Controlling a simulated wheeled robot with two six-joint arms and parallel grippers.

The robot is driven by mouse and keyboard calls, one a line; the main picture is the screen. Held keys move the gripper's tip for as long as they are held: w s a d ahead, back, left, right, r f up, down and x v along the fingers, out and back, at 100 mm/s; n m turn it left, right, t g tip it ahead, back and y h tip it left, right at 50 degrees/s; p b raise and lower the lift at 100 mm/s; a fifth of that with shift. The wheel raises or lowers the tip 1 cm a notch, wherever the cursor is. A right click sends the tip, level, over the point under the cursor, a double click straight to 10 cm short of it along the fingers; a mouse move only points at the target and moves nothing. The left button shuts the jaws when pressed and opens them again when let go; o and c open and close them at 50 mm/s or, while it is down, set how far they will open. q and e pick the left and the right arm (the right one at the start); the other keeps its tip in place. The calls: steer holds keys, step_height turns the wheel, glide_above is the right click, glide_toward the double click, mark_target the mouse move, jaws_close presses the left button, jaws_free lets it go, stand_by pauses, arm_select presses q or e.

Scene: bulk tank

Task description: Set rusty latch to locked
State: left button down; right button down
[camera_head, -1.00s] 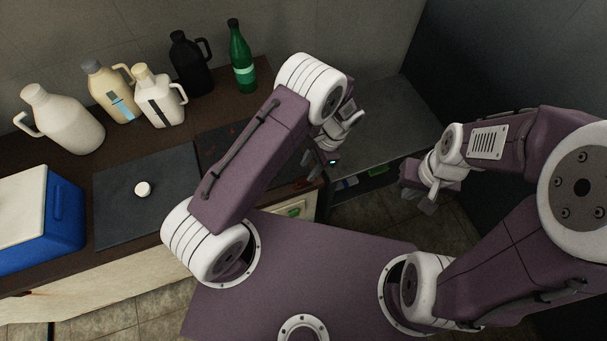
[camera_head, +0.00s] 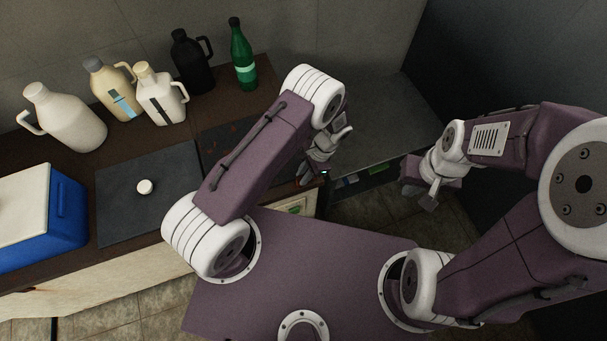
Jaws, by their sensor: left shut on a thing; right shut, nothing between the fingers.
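A dark panel with rusty patches (camera_head: 226,140) lies in the countertop, mostly behind my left arm. I cannot make out the rusty latch itself or its setting. My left gripper (camera_head: 312,176) is low at the front right end of the counter, beside the panel. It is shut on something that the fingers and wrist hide. My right gripper (camera_head: 431,195) is shut and empty, well to the right, in front of the grey bench and away from the counter.
Several jugs and a green bottle (camera_head: 242,58) stand along the back of the counter. A blue cooler (camera_head: 62,212) is at the left. A dark flat panel with a white knob (camera_head: 145,187) lies beside it. A grey bench (camera_head: 385,118) adjoins on the right, its top clear.

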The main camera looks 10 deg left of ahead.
arm_select(q)
steer(key=shift+w+n, duration=0.1)
steer(key=shift+n, duration=0.2)
steer(key=shift+w+a+n+g+b, duration=0.1)
steer(key=shift+n+g+b, duration=0.2)
steer(key=shift+n+b, duration=0.25)
steer(key=shift+w+a+n+g+h+b, duration=0.15)
steer(key=shift+n+g+h+b, duration=0.35)
steer(key=shift+n, duration=0.75)
steer(key=n, duration=0.1)
steer(key=n+h+b, duration=0.1)
steer(key=n, duration=0.2)
steer(key=shift+a+n+h, duration=0.25)
steer(key=shift+n+h, duration=0.05)
steer(key=n, duration=0.1)
steer(key=n+h, duration=0.1)
steer(key=n, duration=0.1)
steer(key=shift+a+r+n, duration=0.1)
steer(key=shift+a+n, duration=0.15)
steer(key=shift+n, duration=0.05)
steer(key=n, duration=0.1)
steer(key=n+h, duration=0.1)
steer(key=n, duration=0.1)
steer(key=n+h, duration=0.1)
steer(key=shift+a+n, duration=0.25)
steer(key=shift+n, duration=0.15)
